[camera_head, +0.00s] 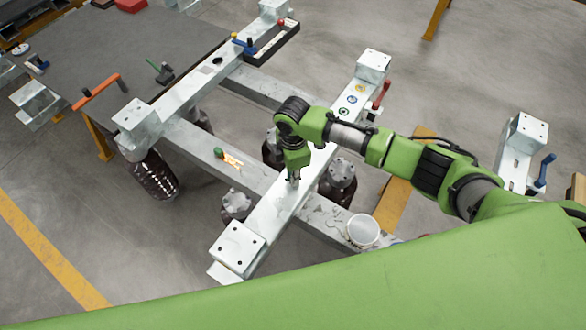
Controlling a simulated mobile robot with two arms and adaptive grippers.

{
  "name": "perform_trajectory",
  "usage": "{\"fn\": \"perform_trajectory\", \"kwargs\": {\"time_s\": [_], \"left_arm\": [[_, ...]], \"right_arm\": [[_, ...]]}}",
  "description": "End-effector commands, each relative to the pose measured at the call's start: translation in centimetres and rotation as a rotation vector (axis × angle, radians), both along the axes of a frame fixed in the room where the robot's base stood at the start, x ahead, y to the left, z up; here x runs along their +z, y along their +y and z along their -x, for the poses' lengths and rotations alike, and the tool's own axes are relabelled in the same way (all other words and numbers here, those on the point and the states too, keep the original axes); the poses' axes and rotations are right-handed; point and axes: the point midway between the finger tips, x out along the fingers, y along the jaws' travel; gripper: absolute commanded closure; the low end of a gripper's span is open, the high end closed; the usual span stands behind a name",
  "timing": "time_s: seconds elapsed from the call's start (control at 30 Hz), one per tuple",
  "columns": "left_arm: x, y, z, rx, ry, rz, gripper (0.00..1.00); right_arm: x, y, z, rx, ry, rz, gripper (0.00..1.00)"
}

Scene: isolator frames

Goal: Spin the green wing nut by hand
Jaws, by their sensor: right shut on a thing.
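My right gripper (293,179) points down at the top of a pale metal beam (262,215). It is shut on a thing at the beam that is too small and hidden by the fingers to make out. I cannot tell whether that thing is the green wing nut. A small green piece (218,152) sits on the crossing beam to the left, apart from the gripper, beside an orange and white patch. I cannot tell what it is. My left gripper is not in view.
A white cup (362,231) stands at the lower right of the crossing beam. A red handle (381,94) and coloured rings (352,100) are farther up the beam. A black tray (272,46) sits at the top. Floor at the left is clear.

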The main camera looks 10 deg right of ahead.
Motion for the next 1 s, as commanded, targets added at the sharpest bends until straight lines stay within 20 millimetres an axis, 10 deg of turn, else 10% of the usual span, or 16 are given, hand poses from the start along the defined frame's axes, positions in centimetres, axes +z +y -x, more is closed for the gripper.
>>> {"fn": "perform_trajectory", "kwargs": {"time_s": [0.33, 0.43, 1.0], "left_arm": [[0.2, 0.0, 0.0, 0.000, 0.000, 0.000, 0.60], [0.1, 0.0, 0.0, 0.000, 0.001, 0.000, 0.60], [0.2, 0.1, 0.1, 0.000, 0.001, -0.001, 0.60]], "right_arm": [[0.0, 0.0, -0.1, -0.020, -0.002, -0.001, 1.00], [0.0, 0.0, -0.1, -0.020, -0.002, -0.001, 0.70], [3.2, 0.0, -0.2, -0.017, -0.007, -0.003, 0.70]]}}
